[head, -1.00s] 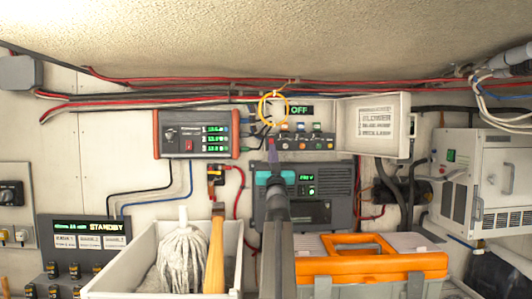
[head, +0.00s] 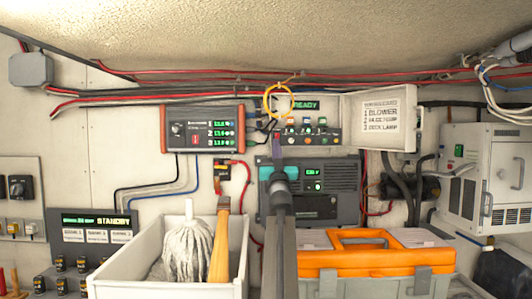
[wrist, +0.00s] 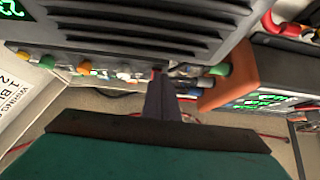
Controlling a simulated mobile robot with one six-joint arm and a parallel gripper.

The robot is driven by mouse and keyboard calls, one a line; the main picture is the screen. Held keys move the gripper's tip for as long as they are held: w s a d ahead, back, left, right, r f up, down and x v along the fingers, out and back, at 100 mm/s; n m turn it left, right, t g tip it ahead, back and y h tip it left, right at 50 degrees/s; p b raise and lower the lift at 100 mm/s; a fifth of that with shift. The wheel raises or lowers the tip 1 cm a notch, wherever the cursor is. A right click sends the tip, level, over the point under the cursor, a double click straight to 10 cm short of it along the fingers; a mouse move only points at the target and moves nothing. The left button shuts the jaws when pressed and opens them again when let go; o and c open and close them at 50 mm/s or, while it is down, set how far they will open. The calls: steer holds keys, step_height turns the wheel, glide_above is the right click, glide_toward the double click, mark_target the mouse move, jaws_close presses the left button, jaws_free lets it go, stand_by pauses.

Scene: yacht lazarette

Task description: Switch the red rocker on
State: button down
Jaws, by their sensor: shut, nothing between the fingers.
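The small switch panel (head: 331,136) is on the back wall in the head view, with several coloured caps in a row. A small red spot shows right beside the tip, probably the red rocker, mostly hidden by the fingers. I cannot tell whether the tip touches it or which way it is tipped.
A yellow ring (head: 278,88) hangs just above my gripper. The panel's open lid (head: 402,118), with a printed list, sticks out to the right. A charger with orange ends (head: 203,115) is close on the left. A mop bin (head: 170,291) and an orange-lidded toolbox (head: 372,262) stand below.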

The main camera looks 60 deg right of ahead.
steer(key=b+v, duration=0.3)
steer(key=v, duration=1)
steer(key=shift+s, duration=0.2)
stand_by(0.4)
steer(key=shift+a+r, duration=0.1)
steer(key=shift+r, duration=0.05)
stand_by(0.5)
steer(key=shift+s, duration=0.1)
